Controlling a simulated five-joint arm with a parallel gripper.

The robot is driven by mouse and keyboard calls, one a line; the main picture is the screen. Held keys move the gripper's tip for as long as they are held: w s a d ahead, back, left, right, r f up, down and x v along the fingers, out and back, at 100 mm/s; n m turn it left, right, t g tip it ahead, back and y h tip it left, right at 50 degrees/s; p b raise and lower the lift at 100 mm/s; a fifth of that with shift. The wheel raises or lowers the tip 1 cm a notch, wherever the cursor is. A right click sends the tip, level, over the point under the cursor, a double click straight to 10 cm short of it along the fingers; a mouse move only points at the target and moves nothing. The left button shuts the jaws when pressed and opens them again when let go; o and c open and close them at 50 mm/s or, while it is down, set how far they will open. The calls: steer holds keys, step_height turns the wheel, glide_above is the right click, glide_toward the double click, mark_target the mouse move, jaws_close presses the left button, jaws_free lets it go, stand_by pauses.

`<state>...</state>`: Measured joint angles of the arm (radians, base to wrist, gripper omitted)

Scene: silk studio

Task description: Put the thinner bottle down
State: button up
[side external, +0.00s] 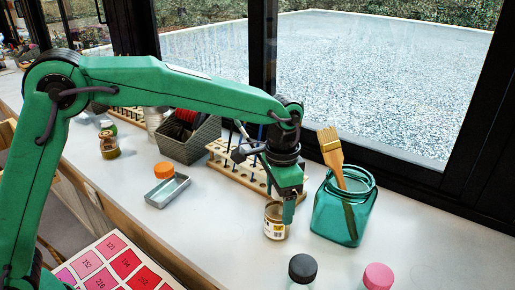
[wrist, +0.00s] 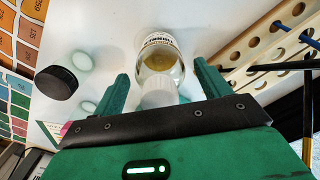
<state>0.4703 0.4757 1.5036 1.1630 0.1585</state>
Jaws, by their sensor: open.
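The thinner bottle (side external: 274,226) is a small clear bottle with a printed label and yellowish contents. It stands upright on the white table, left of the teal jar. In the wrist view the bottle (wrist: 160,58) shows its label and a pale cap, which is nearest the camera. My gripper (side external: 284,206) is low over the bottle, and one green finger hides part of its right side. In the wrist view my gripper (wrist: 163,84) is open, with a finger on each side of the bottle and visible gaps between fingers and bottle.
A teal glass jar (side external: 334,222) holding a brush (side external: 332,155) stands close on the right. A wooden rack (side external: 226,166) and a wire basket (side external: 197,141) are behind. A black-capped bottle (side external: 302,269) and a pink-capped one (side external: 378,277) are in front.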

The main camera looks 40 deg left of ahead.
step_height(320, 180, up, 12)
steer(key=shift+f, duration=0.25)
steer(key=shift+r, duration=0.25)
steer(key=shift+a, duration=0.1)
stand_by(0.5)
steer(key=shift+s+a+r, duration=0.1)
steer(key=shift+a, duration=0.1)
steer(key=s+a+r+n+t, duration=0.3)
steer(key=s+a, duration=0.6)
steer(key=a, duration=0.4)
steer(key=s+a+f+n+t, duration=0.1)
steer(key=s+a+f+n, duration=0.1)
steer(key=s, duration=0.4)
steer(key=s+a+f+n+t, duration=0.1)
steer(key=s+a+f+n, duration=0.1)
steer(key=s+a+f, duration=0.3)
steer(key=shift+s+a+f+t, duration=0.15)
steer(key=shift+s+a+t, duration=0.15)
steer(key=shift+s+a, duration=0.9)
